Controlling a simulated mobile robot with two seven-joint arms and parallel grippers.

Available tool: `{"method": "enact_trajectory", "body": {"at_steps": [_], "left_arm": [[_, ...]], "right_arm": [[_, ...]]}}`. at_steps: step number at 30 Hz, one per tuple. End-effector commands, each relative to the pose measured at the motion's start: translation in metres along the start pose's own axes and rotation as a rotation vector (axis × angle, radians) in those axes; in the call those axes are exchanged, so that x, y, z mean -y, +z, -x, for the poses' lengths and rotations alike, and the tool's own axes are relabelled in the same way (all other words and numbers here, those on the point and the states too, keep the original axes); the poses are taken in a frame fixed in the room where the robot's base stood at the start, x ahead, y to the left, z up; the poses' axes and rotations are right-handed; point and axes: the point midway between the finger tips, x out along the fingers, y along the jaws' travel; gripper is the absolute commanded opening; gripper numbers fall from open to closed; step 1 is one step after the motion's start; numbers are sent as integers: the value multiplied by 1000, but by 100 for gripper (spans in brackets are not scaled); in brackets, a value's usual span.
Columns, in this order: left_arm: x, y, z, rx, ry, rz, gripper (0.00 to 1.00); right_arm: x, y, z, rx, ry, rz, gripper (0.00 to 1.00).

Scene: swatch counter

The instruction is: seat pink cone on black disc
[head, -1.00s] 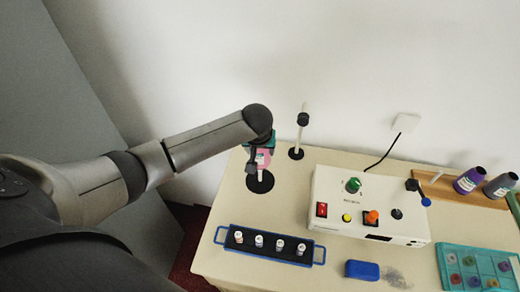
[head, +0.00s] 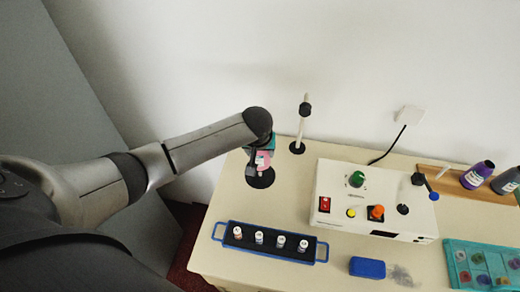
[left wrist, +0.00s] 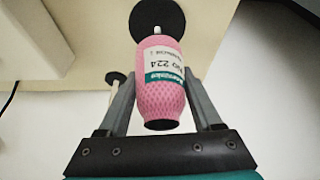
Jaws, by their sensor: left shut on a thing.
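The pink cone (left wrist: 160,98), with a white and green label, is held between the two fingers of my left gripper (left wrist: 163,105). It also shows in the head view (head: 263,158), partly covered by the gripper (head: 254,168). The black disc (head: 262,181) lies on the table just below the cone, partly hidden by it. In the left wrist view the black disc (left wrist: 157,14) is beyond the cone's far end, where a short white tip shows. I cannot tell whether cone and disc touch. My right gripper is not in view.
A white post (head: 302,128) with a black clamp stands on a small black base behind the disc. A white control box (head: 335,205) is to the right. A blue-handled tray (head: 270,250) with several white-topped vials is in front. A blue block (head: 367,267) lies farther right.

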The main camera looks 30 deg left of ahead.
Motion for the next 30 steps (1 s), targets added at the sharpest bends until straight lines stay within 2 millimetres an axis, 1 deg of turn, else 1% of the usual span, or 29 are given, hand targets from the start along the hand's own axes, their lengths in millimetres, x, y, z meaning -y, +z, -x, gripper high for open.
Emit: {"method": "enact_trajectory", "body": {"at_steps": [30], "left_arm": [[-1,20,-48,0,2,0,4]], "right_arm": [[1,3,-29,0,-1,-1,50]]}}
